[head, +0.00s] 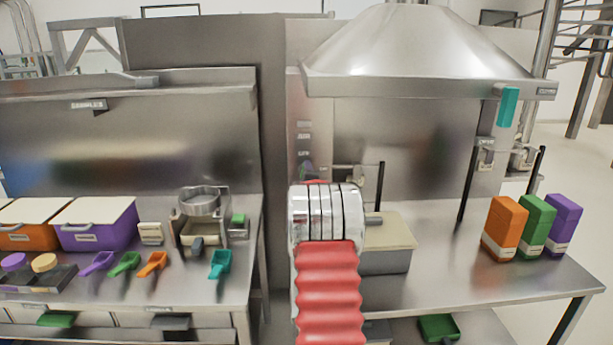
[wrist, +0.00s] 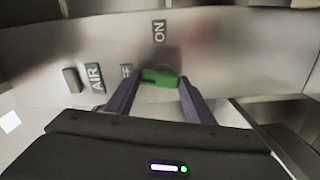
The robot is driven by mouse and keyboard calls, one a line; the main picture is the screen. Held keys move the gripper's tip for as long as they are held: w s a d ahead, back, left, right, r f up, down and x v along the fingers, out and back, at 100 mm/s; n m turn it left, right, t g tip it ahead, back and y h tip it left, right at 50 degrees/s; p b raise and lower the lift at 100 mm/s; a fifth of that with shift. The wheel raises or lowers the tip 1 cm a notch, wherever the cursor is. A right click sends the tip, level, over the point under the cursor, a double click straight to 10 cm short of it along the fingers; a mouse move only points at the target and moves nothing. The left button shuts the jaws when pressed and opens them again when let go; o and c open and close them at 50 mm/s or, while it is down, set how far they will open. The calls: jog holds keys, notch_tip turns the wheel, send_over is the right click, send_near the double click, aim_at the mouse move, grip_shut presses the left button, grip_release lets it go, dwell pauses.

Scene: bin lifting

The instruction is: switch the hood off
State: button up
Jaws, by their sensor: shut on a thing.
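A green switch handle (wrist: 153,77) sits on a metal panel in the wrist view. My gripper (wrist: 159,82) has its two purple fingers on either side of the handle and is shut on it. An ON label (wrist: 159,32) is above the handle. A partly hidden label, seemingly OFF (wrist: 126,72), is left of it. The steel hood (head: 420,60) hangs over the right bench in the head view. The labelled panel (head: 304,130) stands under its left end. My arm hides the switch there.
An AIR label (wrist: 94,77) and a dark block (wrist: 72,80) lie left on the panel. A beige-topped box (head: 388,245) stands close right of my arm. Orange (head: 504,228), green (head: 537,225) and purple (head: 563,225) containers stand farther right. A teal tag (head: 508,107) hangs from the hood.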

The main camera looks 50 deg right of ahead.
jog(key=shift+w+a+f+n, duration=0.15)
jog(key=shift+n, duration=0.5)
jog(key=shift+w+a+f+n, duration=0.1)
jog(key=shift+f+n, duration=0.05)
jog(key=shift+n, duration=0.5)
jog(key=o, duration=0.8)
jog(key=shift+o, duration=1.3)
jog(key=shift+s+r, duration=0.1)
jog(key=shift+d, duration=0.1)
jog(key=shift+r, duration=0.1)
jog(key=shift+s, duration=0.1)
jog(key=v, duration=1.3)
jog(key=shift+s+a, duration=0.2)
jog(key=shift+a, duration=0.1)
